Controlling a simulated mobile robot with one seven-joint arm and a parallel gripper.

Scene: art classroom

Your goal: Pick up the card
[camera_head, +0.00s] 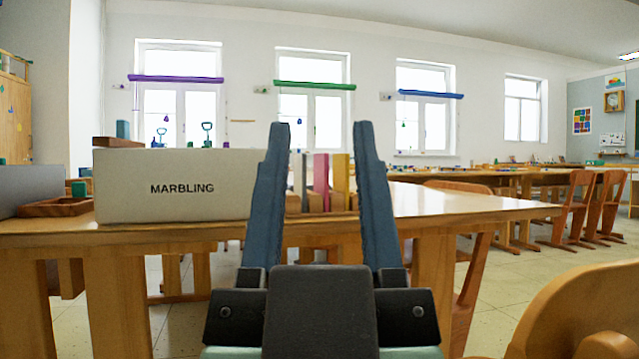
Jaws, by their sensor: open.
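A white card (172,188) lettered "MARBLING" stands upright at the front edge of the table, left of centre. It looks thick, with a pale top edge. My gripper (321,130) is in the middle of the picture, its two blue-grey fingers pointing up and spread apart. Nothing is held between the fingers. The left finger overlaps the right end of the card in the picture and hides part of it. I cannot tell how far the fingers are from the card.
Colored upright pieces (322,182) show behind the gap between the fingers. A wooden tray (56,207) sits left of the card. The wooden table (440,203) is bare on the right. A wooden chair (575,315) stands at the lower right.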

